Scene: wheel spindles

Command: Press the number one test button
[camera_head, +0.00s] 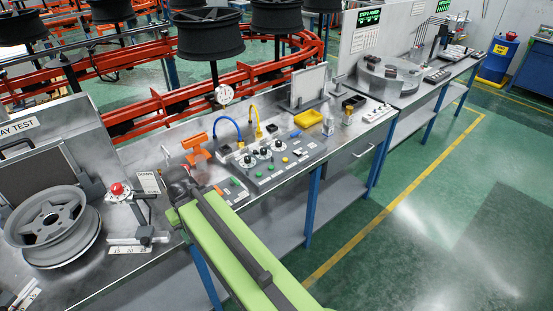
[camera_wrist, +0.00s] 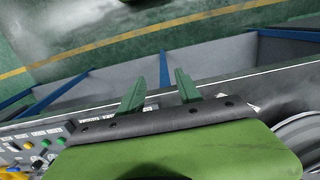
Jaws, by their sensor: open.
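A grey control panel (camera_head: 262,172) with dark knobs and small coloured buttons lies on the workbench. The number markings are too small to read, so I cannot tell which button is number one. In the wrist view, part of a panel (camera_wrist: 18,152) shows at the lower left, with an orange button (camera_wrist: 28,146) and a green button (camera_wrist: 60,141). My gripper (camera_wrist: 159,76) is open and empty, its two green fingers apart over the bench's front edge, right of those buttons. My green arm hides part of the bench in the head view.
A wheel rim (camera_head: 50,225) and a red button (camera_head: 116,188) on a round base stand on the left of the bench. An orange stand (camera_head: 196,148), blue and yellow cables and a yellow tray (camera_head: 308,118) surround the panel. The floor in front is clear.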

